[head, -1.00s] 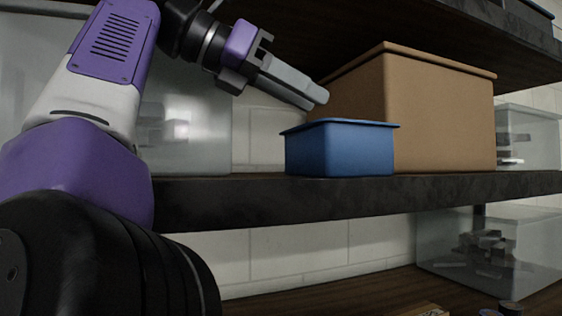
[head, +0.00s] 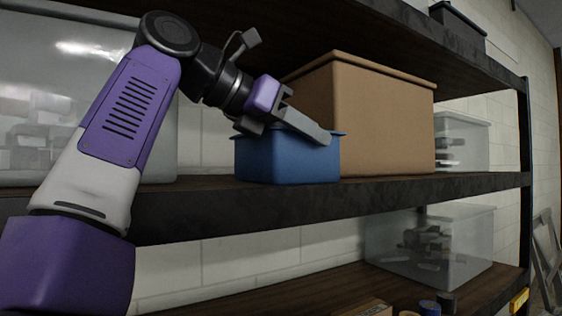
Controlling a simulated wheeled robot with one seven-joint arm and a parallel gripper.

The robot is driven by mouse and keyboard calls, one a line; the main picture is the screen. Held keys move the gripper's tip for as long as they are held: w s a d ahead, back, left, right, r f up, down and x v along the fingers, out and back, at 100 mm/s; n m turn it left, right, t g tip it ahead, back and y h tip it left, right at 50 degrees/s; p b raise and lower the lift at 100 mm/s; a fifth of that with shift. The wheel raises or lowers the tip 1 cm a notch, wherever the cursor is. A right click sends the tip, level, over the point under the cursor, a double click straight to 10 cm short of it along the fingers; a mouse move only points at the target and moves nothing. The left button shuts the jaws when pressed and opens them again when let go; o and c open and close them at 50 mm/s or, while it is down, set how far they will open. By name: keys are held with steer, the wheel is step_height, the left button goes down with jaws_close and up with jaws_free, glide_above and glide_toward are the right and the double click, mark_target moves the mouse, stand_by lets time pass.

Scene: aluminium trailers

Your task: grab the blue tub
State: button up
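The blue tub (head: 290,162) stands upright on the middle shelf, near its front edge, in front of a large brown box. My gripper (head: 322,138) is at the tub's top, with its fingers reaching down and right across the rim. One finger shows in front of the tub's right rim. The other finger is mostly hidden, so I cannot tell how far apart they are or whether they touch the tub.
The brown box (head: 385,115) stands close behind the tub. The middle shelf (head: 400,190) has a dark front edge, and another shelf hangs above. Clear bins stand at the left (head: 60,110), at the right (head: 462,145) and on the lower shelf (head: 440,250).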

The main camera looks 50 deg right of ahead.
steer(key=shift+s+d+f, duration=0.1)
steer(key=shift+d, duration=0.25)
steer(key=shift+c, duration=0.4)
jaws_close()
stand_by(0.9)
